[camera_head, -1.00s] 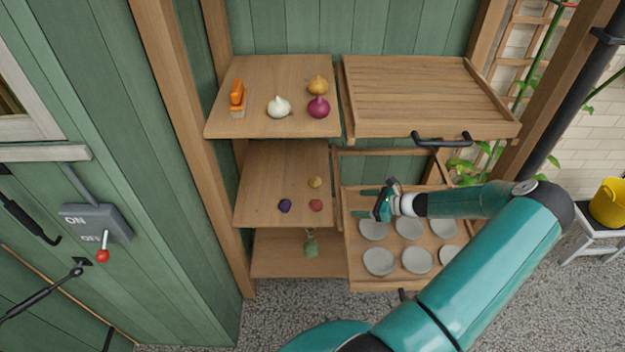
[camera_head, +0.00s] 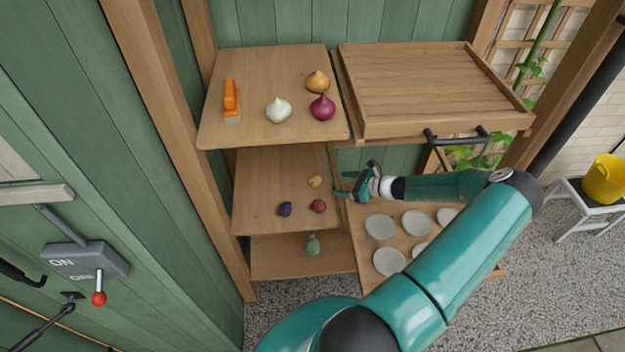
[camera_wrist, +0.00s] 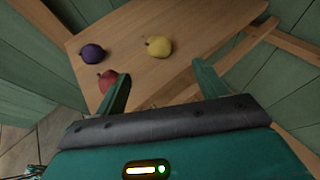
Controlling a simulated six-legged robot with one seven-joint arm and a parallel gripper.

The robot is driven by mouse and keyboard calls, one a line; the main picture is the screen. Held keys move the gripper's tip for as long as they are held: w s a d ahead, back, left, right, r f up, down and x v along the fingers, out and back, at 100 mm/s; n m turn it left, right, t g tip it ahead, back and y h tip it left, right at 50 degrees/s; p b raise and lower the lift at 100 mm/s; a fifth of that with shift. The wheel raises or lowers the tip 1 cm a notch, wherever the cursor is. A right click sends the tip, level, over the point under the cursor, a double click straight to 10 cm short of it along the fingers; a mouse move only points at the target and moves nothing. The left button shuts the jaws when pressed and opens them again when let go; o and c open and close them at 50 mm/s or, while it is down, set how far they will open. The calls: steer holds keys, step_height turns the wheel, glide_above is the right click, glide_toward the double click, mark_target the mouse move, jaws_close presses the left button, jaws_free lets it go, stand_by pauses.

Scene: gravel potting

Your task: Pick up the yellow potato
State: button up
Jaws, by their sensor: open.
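The yellow potato (camera_head: 315,181) lies on the middle shelf (camera_head: 262,190), behind a red potato (camera_head: 318,206) and a purple potato (camera_head: 285,209). In the wrist view the yellow potato (camera_wrist: 159,47) lies ahead of the fingers, between their directions and apart from them. The red potato (camera_wrist: 107,80) is close to the left finger, and the purple one (camera_wrist: 92,54) is farther left. My gripper (camera_head: 342,187) is open and empty, just right of the yellow potato in the head view. It also shows in the wrist view (camera_wrist: 163,90).
A green vegetable (camera_head: 312,245) is on the lowest shelf. A tray with several grey saucers (camera_head: 380,227) lies right. A wooden post (camera_wrist: 240,50) borders the shelf.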

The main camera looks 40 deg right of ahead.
mark_target(320, 182)
steer(key=x, duration=1)
steer(key=shift+w+a+f, duration=0.1)
steer(key=shift+f, duration=0.2)
steer(key=c, duration=1.1)
steer(key=shift+r, duration=0.1)
